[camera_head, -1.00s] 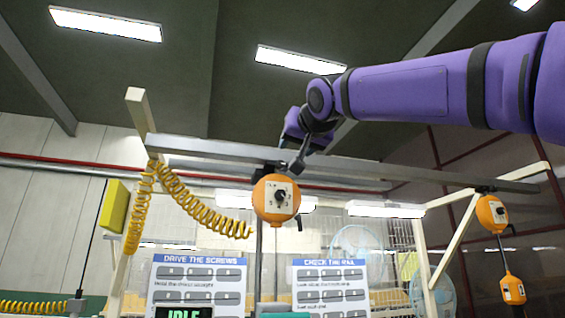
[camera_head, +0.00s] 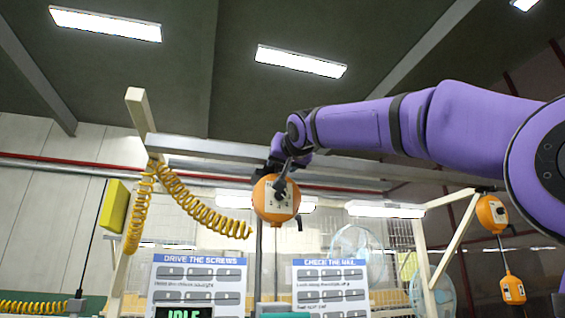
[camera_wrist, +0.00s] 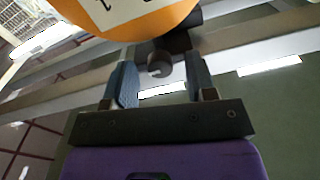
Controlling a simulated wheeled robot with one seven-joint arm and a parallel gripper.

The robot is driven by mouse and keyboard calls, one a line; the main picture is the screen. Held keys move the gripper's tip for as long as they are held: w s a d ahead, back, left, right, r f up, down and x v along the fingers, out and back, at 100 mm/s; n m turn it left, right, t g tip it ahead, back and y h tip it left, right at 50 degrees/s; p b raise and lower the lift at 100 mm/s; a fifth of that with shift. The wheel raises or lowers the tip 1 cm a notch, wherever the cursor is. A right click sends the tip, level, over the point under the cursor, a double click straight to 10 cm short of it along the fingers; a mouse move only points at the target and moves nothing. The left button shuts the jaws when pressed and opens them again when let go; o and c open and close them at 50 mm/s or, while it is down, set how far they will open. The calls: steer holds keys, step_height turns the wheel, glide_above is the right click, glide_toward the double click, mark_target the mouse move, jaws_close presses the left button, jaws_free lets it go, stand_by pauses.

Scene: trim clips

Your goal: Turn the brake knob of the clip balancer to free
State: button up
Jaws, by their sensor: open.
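The clip balancer (camera_head: 264,208) is an orange rounded housing hanging under the overhead rail. Its pale face plate carries the dark brake knob, which my gripper (camera_head: 283,183) largely covers in the head view, so its setting cannot be read. In the wrist view my gripper (camera_wrist: 160,85) has its two blue-grey fingers apart, with nothing clamped between them. A dark round part (camera_wrist: 160,65) shows beyond and between the fingertips; I cannot tell if it is the knob. The orange housing (camera_wrist: 150,22) with part of its marked plate is at the top of the wrist view.
A grey overhead rail (camera_head: 215,150) runs just behind my gripper. A coiled yellow hose (camera_head: 195,208) hangs left of the balancer. Another orange balancer (camera_head: 491,213) hangs at right. Instruction boards (camera_head: 330,285) stand below.

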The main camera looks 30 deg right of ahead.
steer(key=c, duration=0.9)
steer(key=shift+n, duration=0.4)
steer(key=shift+a+n, duration=0.1)
steer(key=shift+n, duration=8.3)
steer(key=shift+f, duration=0.1)
